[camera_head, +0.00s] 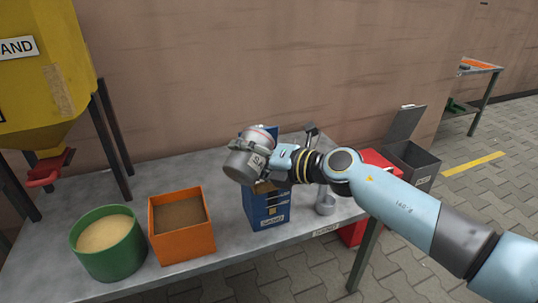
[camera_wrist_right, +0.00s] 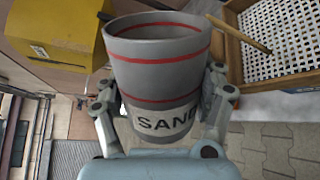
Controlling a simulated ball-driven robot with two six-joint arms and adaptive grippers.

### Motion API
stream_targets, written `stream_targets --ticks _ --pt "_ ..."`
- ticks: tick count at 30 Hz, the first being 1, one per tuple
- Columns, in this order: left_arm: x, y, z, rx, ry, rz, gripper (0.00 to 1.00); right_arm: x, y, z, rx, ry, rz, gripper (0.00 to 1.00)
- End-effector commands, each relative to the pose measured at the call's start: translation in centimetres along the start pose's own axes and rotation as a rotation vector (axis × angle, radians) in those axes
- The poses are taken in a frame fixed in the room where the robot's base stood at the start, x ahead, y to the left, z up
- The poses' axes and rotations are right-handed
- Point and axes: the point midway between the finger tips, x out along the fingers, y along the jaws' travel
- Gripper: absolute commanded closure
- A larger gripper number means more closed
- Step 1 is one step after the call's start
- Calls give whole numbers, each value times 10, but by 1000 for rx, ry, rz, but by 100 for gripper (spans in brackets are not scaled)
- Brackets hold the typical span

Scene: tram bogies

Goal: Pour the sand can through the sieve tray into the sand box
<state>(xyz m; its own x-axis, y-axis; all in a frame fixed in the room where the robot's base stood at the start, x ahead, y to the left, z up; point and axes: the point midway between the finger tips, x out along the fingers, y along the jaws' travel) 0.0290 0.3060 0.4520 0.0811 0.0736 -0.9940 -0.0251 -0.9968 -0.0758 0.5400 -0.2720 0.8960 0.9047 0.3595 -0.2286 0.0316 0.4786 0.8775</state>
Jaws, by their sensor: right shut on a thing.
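The sand can (camera_head: 247,158), grey with red stripes and a SAND label, is held tilted above the table. It fills the middle of the right wrist view (camera_wrist_right: 160,75), where its inner wall shows grey; no sand is visible in it. My right gripper (camera_head: 268,160) is shut around the can's sides. A blue box (camera_head: 266,210) with a white label, likely the sand box, stands on the table just below the can. The sieve tray (camera_wrist_right: 285,75), a wooden frame with white mesh, shows at the right in the wrist view. In the head view the can and gripper mostly hide it. My left gripper is out of view.
A green tub of sand (camera_head: 108,245) and an orange box of dark material (camera_head: 182,243) stand on the grey table (camera_head: 150,180) to the left. A yellow hopper (camera_head: 45,80) stands behind them. A small grey cup (camera_head: 326,203) is right of the blue box.

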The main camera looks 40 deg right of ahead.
Motion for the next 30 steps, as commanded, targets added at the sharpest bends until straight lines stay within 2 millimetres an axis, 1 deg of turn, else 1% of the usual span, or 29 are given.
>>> stream_targets --ticks 30 --pt "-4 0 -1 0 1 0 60 -1 4 4 73 19 1 66"
